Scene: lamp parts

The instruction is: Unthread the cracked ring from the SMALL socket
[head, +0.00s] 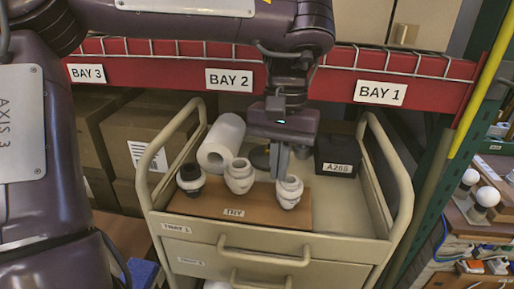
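Three sockets stand in a row on a brown board (222,211) on top of a beige cart. The middle socket (239,176) and the right socket (289,192) are whitish with stepped ring shapes. Which one is the small socket, and which ring is cracked, I cannot tell. My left gripper (279,161) points down just behind and above the right socket, its grey fingers close together. Its fingertips are partly hidden, so contact or grip is unclear. My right gripper is not in view.
The cart's raised handles (387,171) flank both sides. A red shelf beam (185,70) crosses behind. The cart top right of the board is clear.

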